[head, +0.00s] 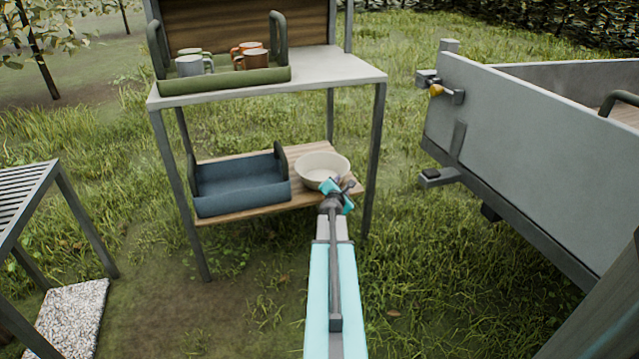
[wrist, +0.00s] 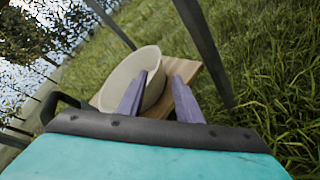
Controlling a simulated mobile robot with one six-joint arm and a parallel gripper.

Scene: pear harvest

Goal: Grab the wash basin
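The wash basin (head: 316,166) is a round cream bowl, upright at the right end of the wooden lower shelf (head: 245,214) of a metal-legged stand. My gripper (head: 341,186) is at its near right side in the head view and hides a little of it. In the wrist view the basin (wrist: 122,77) fills the middle left. The two purple fingers of my gripper (wrist: 160,77) are apart with nothing held between them. The left finger overlaps the basin and the right finger lies past its rim, over the shelf board. I cannot tell whether either touches it.
A blue handled tray (head: 243,190) stands left of the basin on the same shelf. Above, the grey top (head: 335,66) carries a green tray (head: 225,82) with several mugs. Stand legs (head: 373,155) flank the shelf. A grey trailer (head: 530,140) stands right; a slatted table (head: 22,205) stands left.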

